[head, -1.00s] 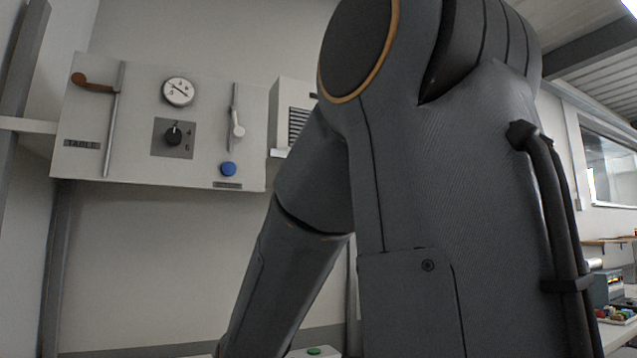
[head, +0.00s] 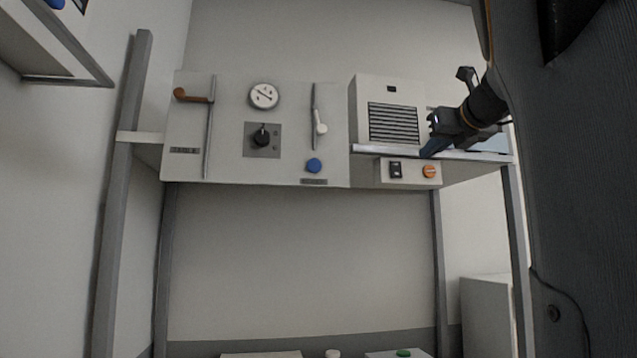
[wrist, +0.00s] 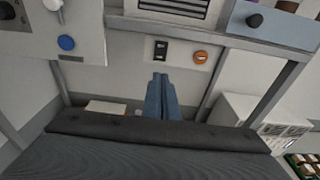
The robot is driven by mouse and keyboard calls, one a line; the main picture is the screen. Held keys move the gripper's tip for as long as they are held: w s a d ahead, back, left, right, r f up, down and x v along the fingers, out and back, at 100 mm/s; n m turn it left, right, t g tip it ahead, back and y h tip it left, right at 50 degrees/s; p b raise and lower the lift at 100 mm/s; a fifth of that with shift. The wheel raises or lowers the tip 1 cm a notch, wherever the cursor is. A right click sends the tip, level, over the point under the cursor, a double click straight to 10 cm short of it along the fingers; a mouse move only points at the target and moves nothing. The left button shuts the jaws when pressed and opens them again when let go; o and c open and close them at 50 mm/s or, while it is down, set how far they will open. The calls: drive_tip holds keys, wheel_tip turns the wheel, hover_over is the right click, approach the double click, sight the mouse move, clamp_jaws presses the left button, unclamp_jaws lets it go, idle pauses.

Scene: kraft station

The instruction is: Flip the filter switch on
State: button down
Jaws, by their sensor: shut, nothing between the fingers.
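A black rocker switch (head: 396,169) sits on a small white control box (head: 411,181) under a vented unit (head: 375,95). It also shows in the wrist view (wrist: 160,50), just beyond my fingertips. Its on or off position is too small to tell. An orange knob (head: 429,171) is to its right on the same box, also in the wrist view (wrist: 200,57). My gripper (head: 426,153) is above and to the right of the switch in the head view. Its blue fingers are shut and empty in the wrist view (wrist: 160,76), pointing towards the box, apparently apart from it.
A panel (head: 230,160) to the left carries a dial gauge (head: 264,96), a black rotary knob (head: 262,137), levers and a blue button (head: 314,165). Frame posts flank the station. A blue-grey box with a dark knob (wrist: 254,20) is at the upper right. Space below the control box is open.

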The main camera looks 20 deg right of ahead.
sight(397, 176)
drive_tip(key=shift+w+f, duration=0.1)
drive_tip(key=shift+w, duration=0.05)
drive_tip(key=p+x, duration=0.4)
drive_tip(key=x, duration=1)
drive_tip(key=shift+f, duration=0.1)
